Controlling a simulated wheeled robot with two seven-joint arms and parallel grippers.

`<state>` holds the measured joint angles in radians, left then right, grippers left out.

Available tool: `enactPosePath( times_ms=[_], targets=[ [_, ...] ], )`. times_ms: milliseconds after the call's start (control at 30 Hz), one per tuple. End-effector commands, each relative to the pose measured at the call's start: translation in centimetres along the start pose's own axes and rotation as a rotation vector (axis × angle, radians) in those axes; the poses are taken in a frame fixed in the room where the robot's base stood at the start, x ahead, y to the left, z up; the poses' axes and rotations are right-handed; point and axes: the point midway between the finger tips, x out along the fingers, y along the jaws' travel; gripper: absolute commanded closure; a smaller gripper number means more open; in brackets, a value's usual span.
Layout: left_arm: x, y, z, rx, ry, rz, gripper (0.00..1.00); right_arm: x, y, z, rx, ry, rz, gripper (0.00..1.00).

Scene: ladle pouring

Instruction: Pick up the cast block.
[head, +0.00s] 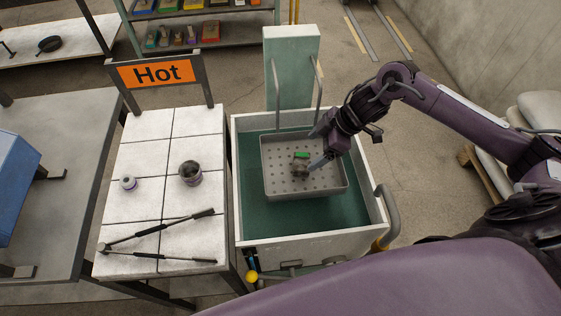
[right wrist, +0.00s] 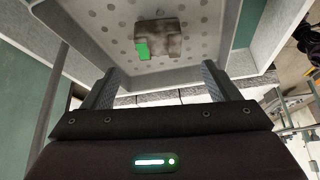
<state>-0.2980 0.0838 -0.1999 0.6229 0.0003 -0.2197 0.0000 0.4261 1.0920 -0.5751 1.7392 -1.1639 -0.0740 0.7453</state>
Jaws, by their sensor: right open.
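The cast block (head: 299,170) is a small brownish-grey piece with a bright green patch. It sits in the perforated grey basket (head: 330,193), and it also shows in the right wrist view (right wrist: 160,38) near the top. My right gripper (head: 318,162) is just to the right of the block in the head view. In the right wrist view its two fingers (right wrist: 163,78) are spread apart with nothing between them, and the block lies beyond the tips. The head view does not clearly show how high the fingertips are above the basket floor. My left gripper is not in view.
The basket stands in a white-walled tank (head: 290,244) with a dark green interior. A tiled table (head: 143,161) with an orange "Hot" sign (head: 157,73), two small round vessels and long-handled tools stands to its left. Upright basket handles and a pale green panel (head: 291,55) rise behind.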

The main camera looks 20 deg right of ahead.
Motion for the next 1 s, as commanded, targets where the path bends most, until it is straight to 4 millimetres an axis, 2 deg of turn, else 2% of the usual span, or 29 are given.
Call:
enactPosePath(
  times_ms=[100, 200, 467, 600, 900, 1000],
  targets=[
    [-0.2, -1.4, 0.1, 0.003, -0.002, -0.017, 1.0, 0.7, -0.1, 0.1, 0.003, -0.001, -0.004, 0.18],
    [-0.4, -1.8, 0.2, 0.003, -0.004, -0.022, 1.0, 1.8, 0.0, 0.0, 0.003, -0.001, -0.003, 0.18],
    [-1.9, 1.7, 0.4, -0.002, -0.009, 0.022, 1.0, 5.1, 0.0, 0.1, 0.004, 0.0, -0.004, 0.18],
    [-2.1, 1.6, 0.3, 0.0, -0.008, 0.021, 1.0, 7.1, 0.1, 0.2, 0.002, 0.0, -0.001, 0.18],
    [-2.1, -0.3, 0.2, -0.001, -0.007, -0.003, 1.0, 7.8, 0.1, 0.3, 0.001, -0.001, 0.001, 0.18],
    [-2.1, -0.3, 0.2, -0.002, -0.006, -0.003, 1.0, 7.8, 0.1, 0.3, 0.001, -0.001, 0.0, 0.3]
  ],
)
